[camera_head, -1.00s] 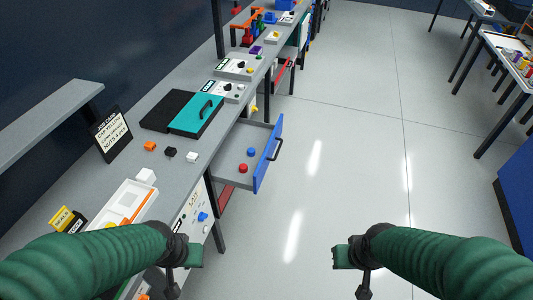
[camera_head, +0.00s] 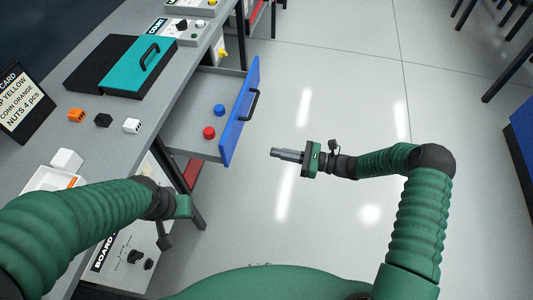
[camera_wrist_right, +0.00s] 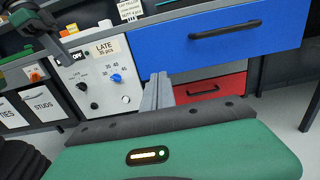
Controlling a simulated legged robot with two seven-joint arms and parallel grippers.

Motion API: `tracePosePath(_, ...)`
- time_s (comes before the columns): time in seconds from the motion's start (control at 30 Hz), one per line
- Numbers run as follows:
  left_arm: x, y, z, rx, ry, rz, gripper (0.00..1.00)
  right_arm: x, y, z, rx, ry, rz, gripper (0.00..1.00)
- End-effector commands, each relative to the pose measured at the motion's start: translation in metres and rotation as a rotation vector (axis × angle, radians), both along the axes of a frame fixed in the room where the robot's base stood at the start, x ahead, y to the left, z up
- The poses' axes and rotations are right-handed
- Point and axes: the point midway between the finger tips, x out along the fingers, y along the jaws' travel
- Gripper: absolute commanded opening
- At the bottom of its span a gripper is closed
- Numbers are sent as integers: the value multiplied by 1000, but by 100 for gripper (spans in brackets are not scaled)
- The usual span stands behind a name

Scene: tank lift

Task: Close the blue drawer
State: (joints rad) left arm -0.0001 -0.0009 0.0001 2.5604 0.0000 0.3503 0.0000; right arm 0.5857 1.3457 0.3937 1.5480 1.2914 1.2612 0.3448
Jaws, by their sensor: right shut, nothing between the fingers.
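The blue drawer (camera_head: 240,112) stands pulled out from under the workbench, with its blue front and black handle (camera_head: 250,104) facing right. A blue knob-like piece (camera_head: 219,110) and a red one (camera_head: 209,132) lie inside it. My right gripper (camera_head: 273,153) is shut and empty, to the right of the drawer front's near end, its fingers pointing left. In the right wrist view the blue front (camera_wrist_right: 220,42) fills the upper right, beyond the shut fingers (camera_wrist_right: 157,92); a gap shows in the head view. My left gripper (camera_head: 184,206) is near the bench's front edge; its fingers are not clear.
The workbench (camera_head: 155,105) carries a teal-lidded black case (camera_head: 140,65) and small orange, black and white blocks. A red drawer (camera_wrist_right: 210,88) sits below the blue one. A control panel (camera_wrist_right: 95,75) is left of it. The floor (camera_head: 330,100) on the right is clear.

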Motion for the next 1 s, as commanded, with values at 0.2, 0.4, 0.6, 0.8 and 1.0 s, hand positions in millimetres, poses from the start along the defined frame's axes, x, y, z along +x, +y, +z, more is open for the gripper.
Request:
tracePosePath(0.2,0,0,0,0,0,0,22,13,48,0,-3,0,7,0)
tracePosePath(0.4,0,0,-1,0,0,0,22,26,88,0,-4,-1,8,0)
tracePosePath(0.6,0,0,-2,0,0,0,22,34,112,0,-5,1,6,0)
tracePosePath(0.8,0,0,-2,0,0,0,22,36,116,0,-5,1,4,0)
tracePosePath(1.0,0,0,-2,0,0,0,22,36,116,0,-5,0,5,0)
